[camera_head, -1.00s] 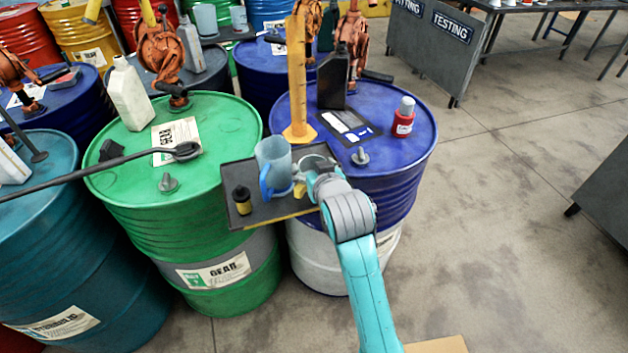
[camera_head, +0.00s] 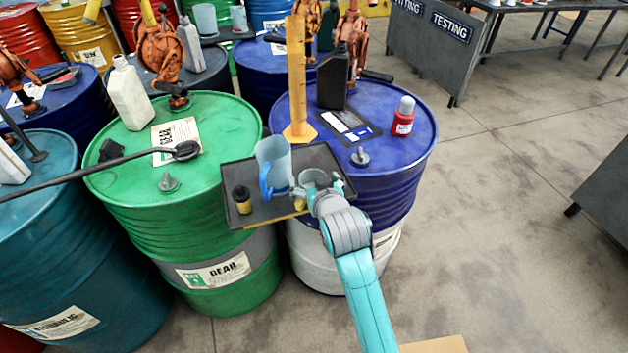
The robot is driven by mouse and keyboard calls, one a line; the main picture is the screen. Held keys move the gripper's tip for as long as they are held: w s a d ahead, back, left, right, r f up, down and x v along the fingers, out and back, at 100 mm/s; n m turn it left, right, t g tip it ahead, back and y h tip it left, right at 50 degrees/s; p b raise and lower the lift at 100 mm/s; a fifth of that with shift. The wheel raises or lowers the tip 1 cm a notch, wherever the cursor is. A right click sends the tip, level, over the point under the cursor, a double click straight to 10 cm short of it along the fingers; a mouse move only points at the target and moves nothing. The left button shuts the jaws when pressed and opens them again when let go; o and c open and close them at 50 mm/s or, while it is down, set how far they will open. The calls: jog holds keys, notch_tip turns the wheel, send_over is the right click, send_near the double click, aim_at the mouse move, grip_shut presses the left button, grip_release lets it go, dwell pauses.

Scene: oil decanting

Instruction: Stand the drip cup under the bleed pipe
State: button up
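A small translucent bluish cup (camera_head: 312,177), likely the drip cup, is at the right part of a dark tray (camera_head: 262,211) on the near side of the drums. My gripper (camera_head: 317,186) is right at this cup, with finger parts on both sides of it. I cannot tell whether the fingers press on it, or whether it touches the tray. A blue jug (camera_head: 273,165) with a handle stands on the tray just left of my gripper. I cannot clearly pick out the bleed pipe.
A small black-and-yellow bottle (camera_head: 242,199) stands at the tray's left. A green drum (camera_head: 215,115) and a blue drum (camera_head: 395,165) are beyond it. A yellow upright (camera_head: 298,85) stands behind the tray. A long black rod (camera_head: 90,170) crosses the left.

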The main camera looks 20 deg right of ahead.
jog(key=shift+r, duration=0.2)
jog(key=v, duration=1.2)
jog(key=shift+f, duration=0.1)
